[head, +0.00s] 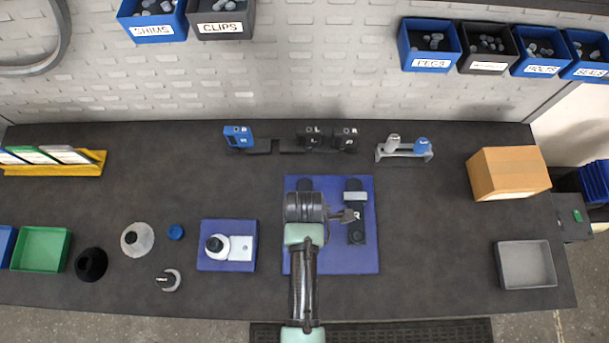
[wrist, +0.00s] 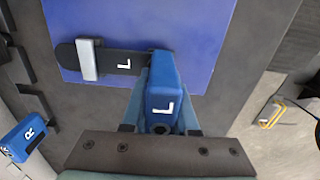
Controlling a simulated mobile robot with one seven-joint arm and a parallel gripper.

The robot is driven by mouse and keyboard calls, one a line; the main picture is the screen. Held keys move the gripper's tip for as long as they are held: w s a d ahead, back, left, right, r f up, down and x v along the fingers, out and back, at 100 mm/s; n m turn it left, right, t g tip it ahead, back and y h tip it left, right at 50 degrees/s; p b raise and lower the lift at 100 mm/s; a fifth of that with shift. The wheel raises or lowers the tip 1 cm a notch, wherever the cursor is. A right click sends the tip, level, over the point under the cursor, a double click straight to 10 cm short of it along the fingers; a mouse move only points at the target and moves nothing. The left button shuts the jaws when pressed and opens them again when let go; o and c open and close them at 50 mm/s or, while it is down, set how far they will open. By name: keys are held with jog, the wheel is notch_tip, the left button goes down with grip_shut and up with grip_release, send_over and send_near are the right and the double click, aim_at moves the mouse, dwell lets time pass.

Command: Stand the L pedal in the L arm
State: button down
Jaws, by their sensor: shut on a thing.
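The blue L pedal (wrist: 163,90), with a white L on its near face, is held between my teal fingers in the wrist view. My gripper (wrist: 160,103) is shut on it. The black L arm (wrist: 125,63) lies on the blue mat, marked with a white L and crossed by a pale block. The pedal overlaps the right end of this arm; I cannot tell whether it touches or sits in it. In the head view my wrist covers most of the L arm (head: 304,183) and hides the pedal.
The R arm (head: 356,231) lies on the mat (head: 330,258) to the right. A rack (head: 290,146) behind holds a blue R pedal (head: 238,136) and black pedals. The table to the right is mostly clear up to a grey tray (head: 526,265).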

jog(key=shift+f, duration=0.2)
jog(key=c, duration=0.6)
grip_release()
jog(key=shift+r, duration=0.15)
